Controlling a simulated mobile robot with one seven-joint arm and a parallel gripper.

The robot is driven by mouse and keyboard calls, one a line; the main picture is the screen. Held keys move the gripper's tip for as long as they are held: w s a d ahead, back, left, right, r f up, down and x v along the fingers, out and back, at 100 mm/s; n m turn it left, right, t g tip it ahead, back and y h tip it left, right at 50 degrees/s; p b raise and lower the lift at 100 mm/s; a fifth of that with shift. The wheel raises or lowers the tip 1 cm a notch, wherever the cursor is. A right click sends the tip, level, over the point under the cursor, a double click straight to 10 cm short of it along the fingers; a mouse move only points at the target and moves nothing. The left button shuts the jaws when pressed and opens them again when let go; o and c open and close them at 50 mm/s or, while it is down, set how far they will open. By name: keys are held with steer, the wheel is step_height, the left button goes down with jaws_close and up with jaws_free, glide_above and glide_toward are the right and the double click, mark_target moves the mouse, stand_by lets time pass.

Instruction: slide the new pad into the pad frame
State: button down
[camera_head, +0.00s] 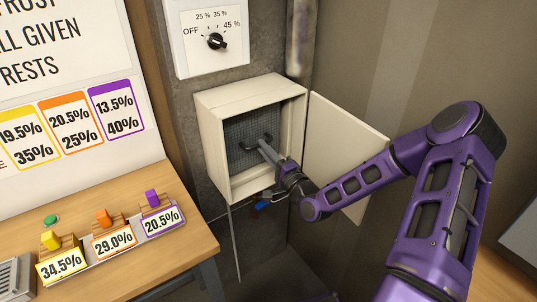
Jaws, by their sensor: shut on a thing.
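A cream metal box, which looks like the pad frame (207,112), is fixed to the grey column with its front open. A dark grey mesh pad (238,133) with a black handle (249,149) shows inside the opening, upright. My purple arm reaches in from the right, and my gripper (264,146) is shut on the pad's handle. The gripper covers the lower right of the pad. I cannot tell how deep the pad sits in the frame.
The box's door (345,140) stands open to the right, behind my arm. A dial panel (211,38) is above the box. A wooden table (115,184) at the left bears a rack (112,248) of coloured, labelled blocks and a green button (50,221).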

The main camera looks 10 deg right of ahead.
steer(key=shift+w+a, duration=0.1)
steer(key=shift+w, duration=0.1)
steer(key=shift+b+x, duration=0.5)
steer(key=shift+x, duration=0.35)
steer(key=c, duration=0.8)
jaws_free()
steer(key=shift+f, duration=0.15)
steer(key=shift+o, duration=0.2)
steer(key=shift+s+f, duration=0.1)
steer(key=v, duration=1.1)
steer(key=shift+s+d, duration=0.25)
steer(key=shift+s, duration=0.05)
